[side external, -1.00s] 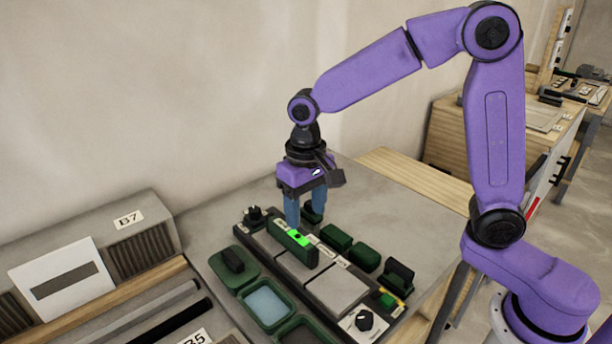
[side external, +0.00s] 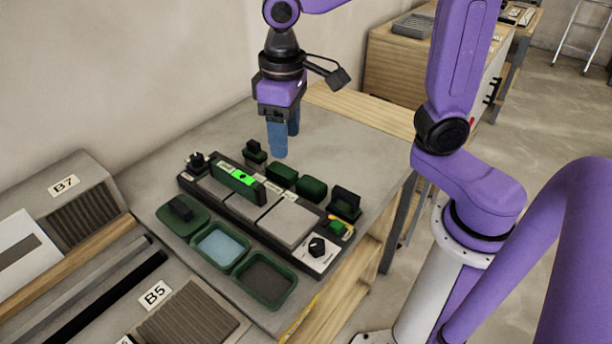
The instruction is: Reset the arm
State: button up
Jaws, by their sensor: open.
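My gripper (side external: 284,142) hangs above the bench with its blue fingers pointing down, open and empty. It is behind and above the tile fixture (side external: 221,204), apart from everything below it. A dark green level with a bright green lit display (side external: 243,177) lies across the grey tiles (side external: 290,222) at the back left of the fixture. My purple arm reaches up out of the top of the picture.
Green blocks (side external: 312,188) and a black-handled tool (side external: 345,201) stand behind the fixture. Green trays, one with blue content (side external: 221,246) and one dark (side external: 265,282), lie in front. Grey ribbed boxes B7 (side external: 85,206) and B5 (side external: 190,318) stand left and front. The bench behind the gripper is clear.

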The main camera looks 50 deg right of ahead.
jog(key=s+d+f+n, duration=0.2)
jog(key=s+d+n, duration=0.2)
jog(key=s, duration=0.4)
jog(key=s+d+f+n, duration=0.3)
jog(key=s+d+n, duration=0.1)
jog(key=s, duration=0.4)
jog(key=shift+s+d, duration=0.3)
jog(key=shift+s, duration=0.05)
dwell(1.6)
